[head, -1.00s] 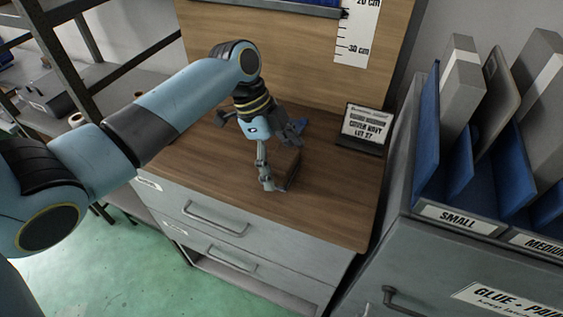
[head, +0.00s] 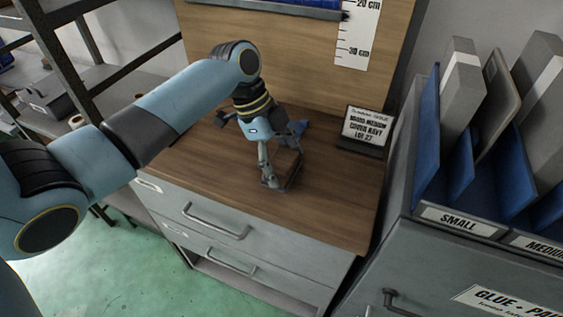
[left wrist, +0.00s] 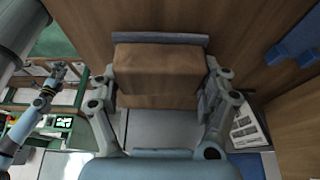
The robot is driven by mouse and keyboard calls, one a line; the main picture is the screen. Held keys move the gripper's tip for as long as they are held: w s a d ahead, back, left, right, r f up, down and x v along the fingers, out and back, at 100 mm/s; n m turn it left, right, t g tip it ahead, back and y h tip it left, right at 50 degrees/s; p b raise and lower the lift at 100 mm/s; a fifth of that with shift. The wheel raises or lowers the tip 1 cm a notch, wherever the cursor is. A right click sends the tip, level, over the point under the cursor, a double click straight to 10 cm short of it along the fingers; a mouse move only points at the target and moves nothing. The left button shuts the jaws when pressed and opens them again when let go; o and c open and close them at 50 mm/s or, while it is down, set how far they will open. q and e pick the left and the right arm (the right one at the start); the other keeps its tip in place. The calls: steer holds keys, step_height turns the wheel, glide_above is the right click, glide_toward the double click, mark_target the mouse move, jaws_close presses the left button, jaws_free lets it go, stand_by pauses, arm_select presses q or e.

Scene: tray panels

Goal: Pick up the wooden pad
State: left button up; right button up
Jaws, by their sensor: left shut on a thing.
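The wooden pad is a brown block (head: 287,163) at the front right of the wooden counter top, partly hidden by my left gripper in the head view. My left gripper (head: 279,160) points down and is shut on it, one finger on each side. In the left wrist view the pad (left wrist: 157,75) sits between the two grey fingers of the left gripper (left wrist: 160,88), with a grey-blue strip along its far edge. I cannot tell whether it is clear of the counter. My right gripper (left wrist: 60,76) shows small at the left of the left wrist view; its opening is unclear.
A small sign (head: 366,125) stands on the counter to the right of the gripper. A grey cabinet with blue dividers (head: 462,185) stands at the right. The counter's front (head: 220,190) is clear.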

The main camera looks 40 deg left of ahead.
mark_target(287, 161)
arm_select(q)
step_height(287, 161, up, 3)
steer(key=shift+r, duration=0.15)
steer(key=s+d+r+b, duration=0.2)
steer(key=d+r, duration=0.5)
steer(key=d, duration=0.4)
steer(key=shift+d+r, duration=0.25)
steer(key=shift+s, duration=0.1)
